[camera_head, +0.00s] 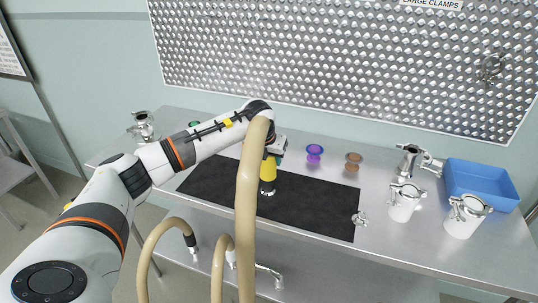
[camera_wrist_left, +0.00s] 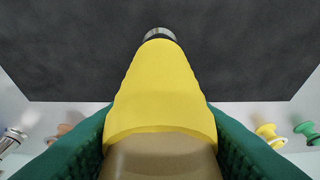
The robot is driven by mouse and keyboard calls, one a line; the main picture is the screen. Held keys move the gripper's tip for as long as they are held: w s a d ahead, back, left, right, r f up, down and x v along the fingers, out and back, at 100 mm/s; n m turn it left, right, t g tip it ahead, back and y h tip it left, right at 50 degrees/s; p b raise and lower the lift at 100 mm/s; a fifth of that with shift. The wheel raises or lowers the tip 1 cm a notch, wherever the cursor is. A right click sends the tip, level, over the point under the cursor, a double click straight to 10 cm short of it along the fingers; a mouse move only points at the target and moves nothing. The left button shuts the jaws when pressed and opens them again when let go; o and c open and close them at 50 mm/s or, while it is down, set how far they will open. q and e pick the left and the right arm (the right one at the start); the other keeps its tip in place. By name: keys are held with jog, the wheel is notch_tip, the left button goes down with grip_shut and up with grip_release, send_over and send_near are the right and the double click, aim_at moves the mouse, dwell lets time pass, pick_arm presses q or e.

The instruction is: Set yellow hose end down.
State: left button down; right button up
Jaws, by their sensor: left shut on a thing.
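The yellow hose end (camera_head: 268,171) has a metal tip and a thick beige hose (camera_head: 246,210) that arcs up and then down over the table's front edge. My left gripper (camera_head: 275,150) is shut on it above the black mat (camera_head: 315,207). In the left wrist view the yellow sleeve (camera_wrist_left: 160,90) lies between the two green fingers of my left gripper (camera_wrist_left: 160,140), its metal tip (camera_wrist_left: 158,33) pointing at the dark mat (camera_wrist_left: 250,60). I cannot tell whether the tip touches the mat. My right gripper is not in view.
Purple (camera_head: 314,152) and brown (camera_head: 353,160) spool-shaped parts stand behind the mat. A small clamp (camera_head: 359,218) lies at its right edge. White-bodied steel-topped vessels (camera_head: 404,203) and a blue bin (camera_head: 484,183) stand at right. Other beige hoses (camera_head: 152,245) hang below. Much of the mat is clear.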

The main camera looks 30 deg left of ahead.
pick_arm(q)
jog(key=c, duration=1.1)
grip_release()
jog(key=shift+f, duration=0.1)
jog(key=shift+o, duration=1.8)
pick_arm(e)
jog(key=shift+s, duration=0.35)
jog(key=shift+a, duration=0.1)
pick_arm(q)
jog(key=b+v, duration=0.2)
jog(key=v, duration=1)
jog(key=shift+s+b, duration=0.15)
jog(key=shift+b, duration=0.15)
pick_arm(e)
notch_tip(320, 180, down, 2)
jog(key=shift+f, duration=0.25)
